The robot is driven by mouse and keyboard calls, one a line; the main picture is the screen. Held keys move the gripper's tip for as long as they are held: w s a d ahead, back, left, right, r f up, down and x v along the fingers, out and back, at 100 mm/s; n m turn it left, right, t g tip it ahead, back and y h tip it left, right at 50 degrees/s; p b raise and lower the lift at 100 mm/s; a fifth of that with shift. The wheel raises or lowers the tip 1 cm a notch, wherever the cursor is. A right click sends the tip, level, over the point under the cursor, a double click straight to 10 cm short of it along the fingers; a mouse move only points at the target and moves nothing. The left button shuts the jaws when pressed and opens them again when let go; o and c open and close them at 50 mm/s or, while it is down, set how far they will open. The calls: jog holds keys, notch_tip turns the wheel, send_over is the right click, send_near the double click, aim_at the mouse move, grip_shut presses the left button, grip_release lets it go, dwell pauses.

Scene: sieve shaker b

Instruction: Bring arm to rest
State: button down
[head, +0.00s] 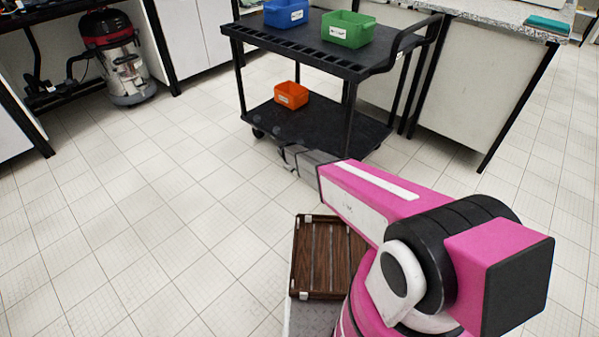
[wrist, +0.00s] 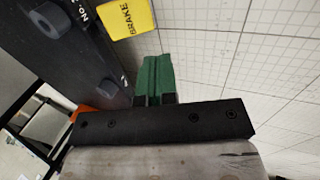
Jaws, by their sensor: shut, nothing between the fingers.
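My arm, pink and white, reaches from the lower right of the head view toward the middle. My gripper (head: 287,157) is at its far end, in front of the black cart's lower shelf and above the floor, as far as this view shows. In the wrist view the green fingers of my gripper (wrist: 153,72) are together, with nothing seen between them. A dark surface with round knobs and a yellow BRAKE label (wrist: 127,18) lies to the upper left of the fingers.
A black cart (head: 335,60) carries a blue bin (head: 286,13) and a green bin (head: 348,30) on top, and an orange bin (head: 291,95) below. A slatted brown wooden top (head: 320,275) is beside my arm. A vacuum cleaner (head: 118,60) stands at left. Tiled floor is clear at left.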

jog(key=shift+s+a+r, duration=0.15)
jog(key=shift+s+r, duration=0.05)
jog(key=shift+r, duration=0.2)
jog(key=s+d+r+m+g+y, duration=0.2)
jog(key=s+d+r+m, duration=0.8)
jog(key=s+d+r, duration=1.6)
notch_tip(320, 180, up, 4)
jog(key=shift+s+d+r+g+y, duration=0.15)
jog(key=shift+d+g+y, duration=0.15)
jog(key=shift+d+g, duration=0.7)
jog(key=shift+d+t, duration=0.25)
jog(key=shift+t, duration=0.05)
